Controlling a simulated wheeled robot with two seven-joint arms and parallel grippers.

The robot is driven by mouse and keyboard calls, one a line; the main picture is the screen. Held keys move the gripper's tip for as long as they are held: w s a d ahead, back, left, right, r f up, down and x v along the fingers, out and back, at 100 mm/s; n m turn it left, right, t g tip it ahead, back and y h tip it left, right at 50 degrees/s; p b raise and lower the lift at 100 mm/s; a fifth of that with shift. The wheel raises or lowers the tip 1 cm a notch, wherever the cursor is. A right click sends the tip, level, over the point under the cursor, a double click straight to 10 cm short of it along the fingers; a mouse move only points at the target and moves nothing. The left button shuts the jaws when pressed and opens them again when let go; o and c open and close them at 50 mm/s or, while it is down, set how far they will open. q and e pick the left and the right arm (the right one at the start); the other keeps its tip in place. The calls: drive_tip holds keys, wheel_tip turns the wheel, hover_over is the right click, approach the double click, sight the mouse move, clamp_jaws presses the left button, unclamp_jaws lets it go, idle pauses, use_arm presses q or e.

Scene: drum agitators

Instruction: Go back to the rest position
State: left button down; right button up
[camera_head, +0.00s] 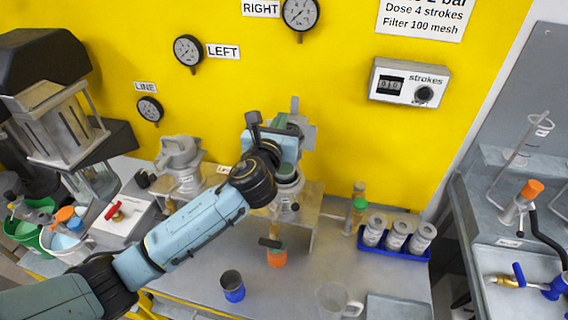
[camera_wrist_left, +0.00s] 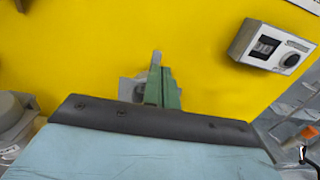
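My left arm comes in from the lower left. Its gripper (camera_head: 280,142) is up at the yellow panel, in front of and above a grey pump-like unit (camera_head: 288,200) on a stand. In the left wrist view a green upright part (camera_wrist_left: 162,88) with a grey metal piece rises just beyond the dark edge of my gripper (camera_wrist_left: 150,118). My right gripper is not in view.
A blue rack (camera_head: 394,246) with grey canisters stands to the right. An orange-based item (camera_head: 277,257), a dark cup (camera_head: 232,286) and a clear mug (camera_head: 336,301) stand at the bench front. A second grey unit (camera_head: 180,162) and a counter box (camera_head: 408,82) flank the arm.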

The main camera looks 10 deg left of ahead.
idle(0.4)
use_arm(q)
drive_tip(key=s+a+f+n+g+y, duration=0.1)
drive_tip(key=s+a+f+n+g, duration=0.25)
drive_tip(key=s+f+n, duration=0.45)
drive_tip(key=s+a+f+n+g+y, duration=0.15)
drive_tip(key=s+f+n+g, duration=0.25)
drive_tip(key=s+f+n, duration=0.5)
drive_tip(key=s+a+f+n+g+h, duration=0.1)
drive_tip(key=s+a+n+g, duration=0.15)
drive_tip(key=s+n, duration=0.7)
drive_tip(key=s+a+f+n+g+h, duration=0.15)
drive_tip(key=s+n+g, duration=0.25)
drive_tip(key=s+n, duration=0.55)
wheel_tip(320, 180, down, 31)
drive_tip(key=s+m+g+b, duration=0.2)
drive_tip(key=s+b, duration=0.1)
drive_tip(key=b, duration=0.6)
drive_tip(key=s+a+f+b, duration=0.1)
drive_tip(key=s+f+b, duration=0.3)
drive_tip(key=s+f, duration=0.4)
drive_tip(key=s+a+f+g+b, duration=0.1)
drive_tip(key=s+f+b, duration=0.4)
drive_tip(key=f, duration=1.3)
drive_tip(key=s+a, duration=0.1)
drive_tip(key=s, duration=0.3)
drive_tip(key=shift+f+y, duration=0.15)
drive_tip(key=shift+y, duration=0.15)
